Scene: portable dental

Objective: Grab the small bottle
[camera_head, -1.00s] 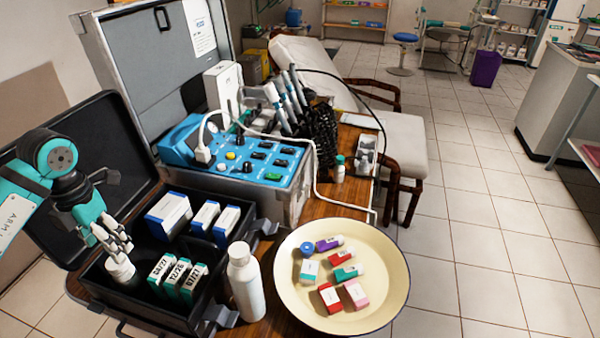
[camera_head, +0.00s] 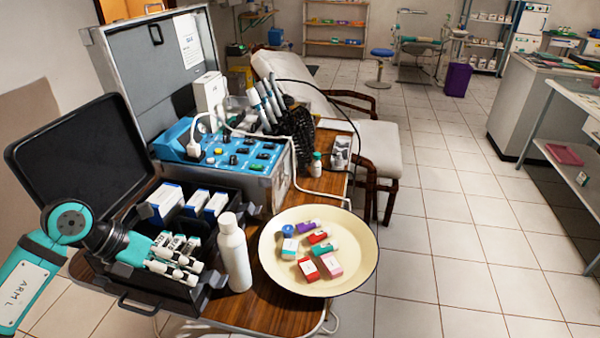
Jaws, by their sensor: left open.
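A small bottle with a green cap (camera_head: 316,165) stands upright on the wooden table, beside the blue-topped dental unit (camera_head: 238,150). A larger white bottle (camera_head: 234,255) stands upright between the black case and the cream bowl. My left gripper (camera_head: 190,267) is open over the front of the black case (camera_head: 205,297), left of the white bottle. It is well short of the small bottle. Its fingers partly cover the boxes (camera_head: 178,243) in the case, and what lies beneath them is hidden. My right gripper is not in view.
The cream bowl (camera_head: 362,262) on the table's right holds several small coloured boxes and bottles. A metal case lid (camera_head: 150,75) stands open behind. A dark holder with handpieces (camera_head: 296,125) and a cable (camera_head: 350,178) are close to the small bottle.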

